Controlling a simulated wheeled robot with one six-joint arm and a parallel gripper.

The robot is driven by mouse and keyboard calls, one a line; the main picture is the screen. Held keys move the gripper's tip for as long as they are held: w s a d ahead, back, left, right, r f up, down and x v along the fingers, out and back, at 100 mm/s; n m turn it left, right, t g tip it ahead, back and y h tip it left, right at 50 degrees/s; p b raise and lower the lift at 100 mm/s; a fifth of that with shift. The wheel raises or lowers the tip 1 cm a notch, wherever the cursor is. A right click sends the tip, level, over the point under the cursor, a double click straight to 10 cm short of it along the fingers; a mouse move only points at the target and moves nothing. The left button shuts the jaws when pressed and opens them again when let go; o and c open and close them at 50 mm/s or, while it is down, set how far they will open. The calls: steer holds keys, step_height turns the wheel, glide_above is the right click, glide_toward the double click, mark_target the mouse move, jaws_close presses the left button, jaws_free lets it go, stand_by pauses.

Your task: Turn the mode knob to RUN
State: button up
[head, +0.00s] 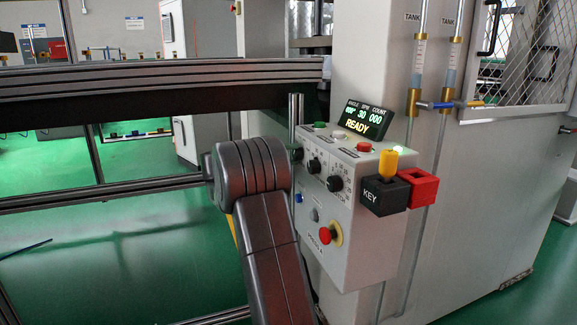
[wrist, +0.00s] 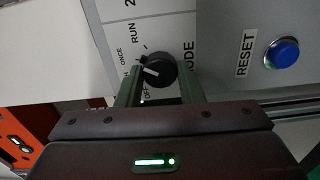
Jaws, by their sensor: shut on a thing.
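The mode knob (wrist: 160,70) is round and black, with a white pointer line, and shows in the wrist view. The pointer faces left, toward a partly hidden label ending in H, between OFF and ONCE. The RUN label is printed farther up. My gripper (wrist: 160,78) has one finger on each side of the knob and is shut on it. In the head view my arm covers most of this spot, so the fingers are hard to make out there.
The control panel (head: 350,235) carries other black knobs, a red emergency button (head: 331,233) and a lit READY display (head: 367,121). A blue RESET button (wrist: 282,53) sits right of the knob. A black KEY block (head: 385,195) and red block (head: 422,188) project from the panel's right side.

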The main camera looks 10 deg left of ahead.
steer(key=m+b, duration=0.4)
steer(key=m, duration=0.1)
steer(key=shift+f+b, duration=0.15)
steer(key=shift+b, duration=0.25)
steer(key=shift+m, duration=0.4)
steer(key=o, duration=1)
steer(key=shift+a, duration=0.1)
steer(key=p+v, duration=0.3)
steer(key=v, duration=1)
steer(key=shift+s+a, duration=0.25)
steer(key=shift+s, duration=0.05)
steer(key=shift+d, duration=0.1)
